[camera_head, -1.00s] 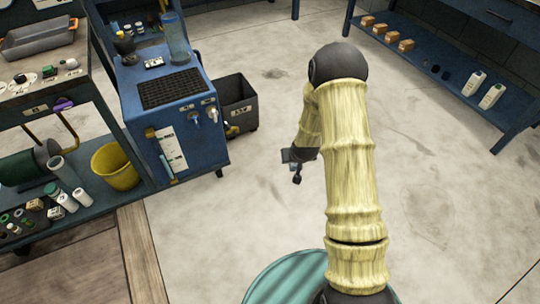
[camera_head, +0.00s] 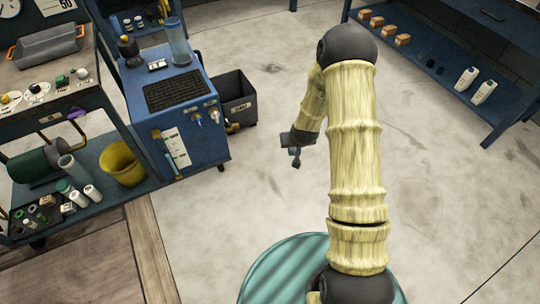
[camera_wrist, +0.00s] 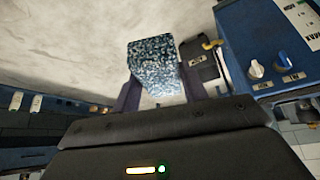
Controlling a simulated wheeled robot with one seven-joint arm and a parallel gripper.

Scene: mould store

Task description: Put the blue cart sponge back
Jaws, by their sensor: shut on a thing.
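A blue speckled sponge block (camera_wrist: 153,62) is between the two dark fingers of my gripper (camera_wrist: 160,88) in the wrist view. The fingers are shut on it from both sides, and it is held up with pale floor behind it. In the head view my gripper (camera_head: 295,155) hangs over open floor to the right of the blue cart (camera_head: 185,125). The sponge is too small and dark to make out there. The blue cart has a black ribbed mat (camera_head: 178,91) and a clear cylinder (camera_head: 177,45) on top.
A dark bin (camera_head: 238,105) stands right beside the blue cart. A workbench with a grey tray (camera_head: 48,45) and a yellow bucket (camera_head: 123,165) are at left. A blue shelf (camera_head: 425,62) with boxes and white bottles is at back right. Floor between is clear.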

